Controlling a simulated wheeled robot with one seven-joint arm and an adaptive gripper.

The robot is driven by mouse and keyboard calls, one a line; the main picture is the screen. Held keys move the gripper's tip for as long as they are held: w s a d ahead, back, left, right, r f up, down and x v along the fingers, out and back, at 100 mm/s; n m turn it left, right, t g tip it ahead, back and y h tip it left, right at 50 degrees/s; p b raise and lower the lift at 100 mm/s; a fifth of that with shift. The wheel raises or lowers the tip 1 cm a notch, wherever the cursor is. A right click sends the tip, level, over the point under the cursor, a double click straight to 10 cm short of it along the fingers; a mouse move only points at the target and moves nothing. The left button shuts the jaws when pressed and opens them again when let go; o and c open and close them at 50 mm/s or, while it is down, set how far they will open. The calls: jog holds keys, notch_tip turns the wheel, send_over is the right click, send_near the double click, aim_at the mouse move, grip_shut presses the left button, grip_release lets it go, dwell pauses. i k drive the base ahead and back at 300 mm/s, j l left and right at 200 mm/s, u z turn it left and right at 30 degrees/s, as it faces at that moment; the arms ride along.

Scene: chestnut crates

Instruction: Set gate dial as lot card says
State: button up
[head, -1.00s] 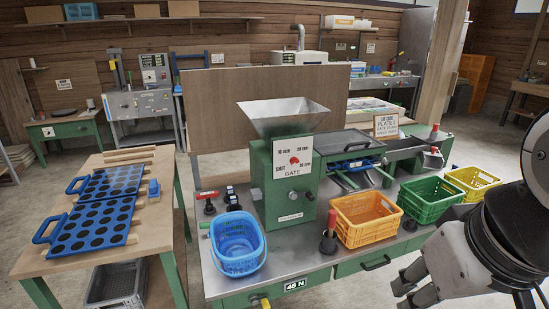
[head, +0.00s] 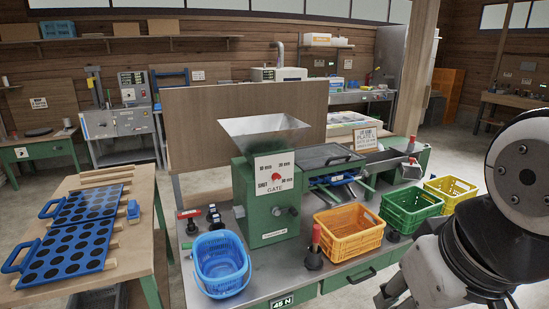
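The gate dial (head: 276,177) is a small red knob on a white face marked GATE, on the front of a green machine (head: 262,222) with a metal hopper. The face has several mm marks around the knob; which one the knob points to is too small to tell. The lot card (head: 367,137) stands behind the machine, to its right. It reads PLATE L, and its smaller gate line is not legible. My gripper (head: 387,298) is at the bottom right, away from the dial and in front of the bench. Its fingers are partly cut off by the frame edge.
A blue basket (head: 221,264) stands at the bench's left front. Orange (head: 348,234), green (head: 411,208) and yellow (head: 450,191) crates line the right side. A black-based red handle (head: 314,257) stands before the machine. A wooden table (head: 133,250) with blue hole plates is left.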

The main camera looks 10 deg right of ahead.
aim_at(276, 176)
jog(key=i+l, duration=0.45)
jog(key=l, duration=0.15)
jog(key=i+l, duration=0.45)
jog(key=l, duration=0.1)
